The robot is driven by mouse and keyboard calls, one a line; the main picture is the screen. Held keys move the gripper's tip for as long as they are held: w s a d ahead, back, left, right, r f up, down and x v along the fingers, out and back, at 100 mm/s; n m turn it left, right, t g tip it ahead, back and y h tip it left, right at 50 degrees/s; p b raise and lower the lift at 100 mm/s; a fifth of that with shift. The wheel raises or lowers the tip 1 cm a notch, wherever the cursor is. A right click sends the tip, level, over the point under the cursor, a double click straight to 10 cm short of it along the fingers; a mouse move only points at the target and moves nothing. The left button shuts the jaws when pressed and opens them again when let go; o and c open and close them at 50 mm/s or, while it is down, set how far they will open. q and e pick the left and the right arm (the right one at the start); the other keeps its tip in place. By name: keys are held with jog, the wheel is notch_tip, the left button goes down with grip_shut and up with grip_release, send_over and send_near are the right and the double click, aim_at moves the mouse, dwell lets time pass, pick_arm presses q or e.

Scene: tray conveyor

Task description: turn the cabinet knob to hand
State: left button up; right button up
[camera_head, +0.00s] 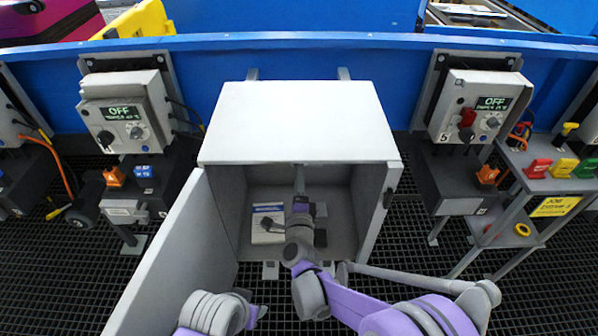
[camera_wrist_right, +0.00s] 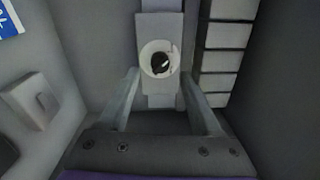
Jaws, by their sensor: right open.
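The grey cabinet (camera_head: 290,120) stands open in the middle of the head view, with its door (camera_head: 170,265) swung out to the left. My right arm reaches inside it. In the head view the right gripper (camera_head: 300,180) points at the back wall. The wrist view shows a small black knob (camera_wrist_right: 160,63) with a white pointer mark, on a round white dial on a grey box. My open right gripper (camera_wrist_right: 160,76) has one finger on each side of the knob, apart from it. The knob is not distinguishable in the head view.
A white labelled panel (camera_head: 267,222) is inside the cabinet, left of my gripper. A switch (camera_wrist_right: 40,101) is left in the wrist view and a row of pale blocks (camera_wrist_right: 222,62) right. Control boxes (camera_head: 127,110) flank the cabinet. The side walls leave limited room.

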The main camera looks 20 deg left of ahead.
pick_arm(q)
jog(key=shift+r, duration=0.25)
pick_arm(e)
jog(key=v, duration=0.7)
jog(key=shift+s, duration=0.15)
jog(key=s+d+r+n+g, duration=0.1)
jog(key=s+d+n+g, duration=0.2)
jog(key=d+n, duration=0.3)
jog(key=s+d+r+n+g, duration=0.1)
jog(key=s+d+n+g, duration=0.2)
jog(key=d+n, duration=0.3)
jog(key=s+d+f+n+g+h, duration=0.2)
jog(key=s+d+f+g+h, duration=0.15)
jog(key=s+d, duration=0.65)
jog(key=s+d+f+n+g+h, duration=0.2)
jog(key=s+d+f+g, duration=0.15)
jog(key=s+d, duration=0.6)
pick_arm(q)
notch_tip(320, 180, up, 20)
jog(key=w+p, duration=0.1)
jog(key=p, duration=1.7)
jog(key=shift+w+t, duration=0.4)
pick_arm(e)
notch_tip(320, 180, up, 20)
jog(key=shift+w+r+t, duration=0.2)
jog(key=shift+w+t, duration=0.1)
jog(key=shift+w, duration=0.1)
